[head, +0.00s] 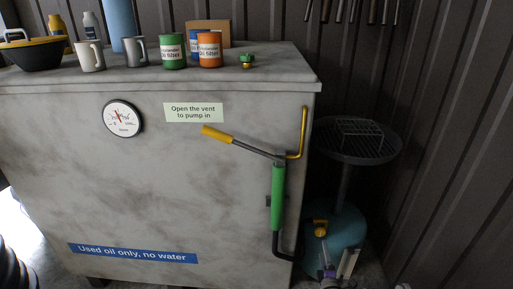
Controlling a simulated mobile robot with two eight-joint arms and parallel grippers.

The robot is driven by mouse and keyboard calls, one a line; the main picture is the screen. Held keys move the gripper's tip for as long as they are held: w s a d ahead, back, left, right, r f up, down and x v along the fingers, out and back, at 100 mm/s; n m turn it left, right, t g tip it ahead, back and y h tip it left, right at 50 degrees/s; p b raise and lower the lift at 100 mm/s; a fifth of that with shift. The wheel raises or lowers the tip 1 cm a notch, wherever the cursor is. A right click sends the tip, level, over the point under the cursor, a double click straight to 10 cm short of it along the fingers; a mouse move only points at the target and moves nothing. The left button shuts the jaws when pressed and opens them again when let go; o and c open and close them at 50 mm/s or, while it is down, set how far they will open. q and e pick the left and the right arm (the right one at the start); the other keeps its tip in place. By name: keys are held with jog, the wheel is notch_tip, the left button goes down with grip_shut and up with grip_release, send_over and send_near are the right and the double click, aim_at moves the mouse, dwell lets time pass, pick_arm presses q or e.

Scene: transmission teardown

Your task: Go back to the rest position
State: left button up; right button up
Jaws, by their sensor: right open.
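My right gripper (338,258) shows at the bottom edge, right of centre, in the head view. It is open, with its fingers pointing up in front of the teal tank (347,240) of a drain stand. A yellow-handled valve (320,227) on that tank is just above and left of the fingers. I cannot tell whether they touch. No object shows held between the fingers. My left gripper is not in view.
A large grey oil cabinet (170,200) fills the left and middle, with a green-gripped pump (278,195) on its right side. Cups and oil filters stand on top. A drain bowl (355,140) stands at right, near the corrugated wall (460,150).

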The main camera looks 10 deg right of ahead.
jog(key=a+r+m+g, duration=0.3)
jog(key=a+r+m, duration=0.2)
jog(key=r, duration=0.5)
jog(key=s+a+r+m+g+y, duration=0.2)
jog(key=s+a+r+m+g, duration=0.3)
jog(key=s, duration=0.4)
jog(key=s+a+r+m+g+y, duration=0.1)
jog(key=s+a+m+g, duration=0.3)
jog(key=s, duration=1.1)
jog(key=s+a+r+m+g+y, duration=0.15)
jog(key=s+a, duration=0.55)
jog(key=s, duration=0.9)
pick_arm(q)
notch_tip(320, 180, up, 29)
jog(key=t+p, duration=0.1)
jog(key=p, duration=2.5)
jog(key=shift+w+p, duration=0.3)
pick_arm(e)
notch_tip(320, 180, up, 28)
jog(key=w+t, duration=0.1)
jog(key=shift+w+d, duration=0.25)
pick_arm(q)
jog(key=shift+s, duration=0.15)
pick_arm(e)
jog(key=shift+s+r+h, duration=0.1)
jog(key=shift+s+h, duration=0.05)
jog(key=shift+h, duration=0.1)
